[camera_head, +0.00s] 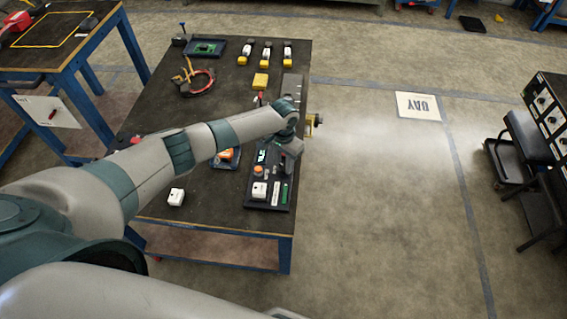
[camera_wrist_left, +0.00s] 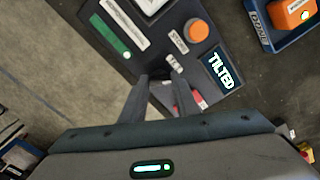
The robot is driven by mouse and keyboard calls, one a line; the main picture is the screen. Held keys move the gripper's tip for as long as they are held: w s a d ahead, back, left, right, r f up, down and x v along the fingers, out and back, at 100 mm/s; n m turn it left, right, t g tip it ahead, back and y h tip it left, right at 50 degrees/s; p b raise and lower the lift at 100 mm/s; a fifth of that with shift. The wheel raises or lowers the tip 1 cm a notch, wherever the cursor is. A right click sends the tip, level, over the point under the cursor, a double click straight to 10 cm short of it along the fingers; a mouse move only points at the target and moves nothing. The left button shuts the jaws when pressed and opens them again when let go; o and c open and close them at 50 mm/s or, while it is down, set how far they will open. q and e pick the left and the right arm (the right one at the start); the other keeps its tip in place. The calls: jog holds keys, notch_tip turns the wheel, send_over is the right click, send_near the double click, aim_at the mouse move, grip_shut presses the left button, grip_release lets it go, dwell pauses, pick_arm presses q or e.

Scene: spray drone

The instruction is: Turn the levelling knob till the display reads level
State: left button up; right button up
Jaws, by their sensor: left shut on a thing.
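The dark control panel (camera_head: 251,204) lies on the workbench near its right edge. Its display (camera_wrist_left: 220,70) reads TILTED in the left wrist view and shows as a small green-lit window (camera_head: 262,155) in the head view. My left gripper (camera_head: 286,160) reaches down over the panel's far right part. In the left wrist view its fingers (camera_wrist_left: 160,92) are closed around the levelling knob, which is mostly hidden between them. An orange round button (camera_wrist_left: 196,31) sits beside the display. My right gripper is out of view.
The panel also carries a green strip (camera_wrist_left: 108,34) and a white box (camera_head: 260,190). An orange device on a blue tray (camera_head: 223,163) lies left of it. Yellow-and-white bottles (camera_head: 266,54), a cable coil (camera_head: 198,83) and a green board (camera_head: 207,47) lie farther back.

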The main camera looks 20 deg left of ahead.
aim_at(283, 165)
pick_arm(q)
jog(key=o, duration=1)
jog(key=shift+o, duration=0.2)
jog(key=shift+r, duration=0.15)
notch_tip(283, 165, up, 17)
jog(key=b, duration=0.2)
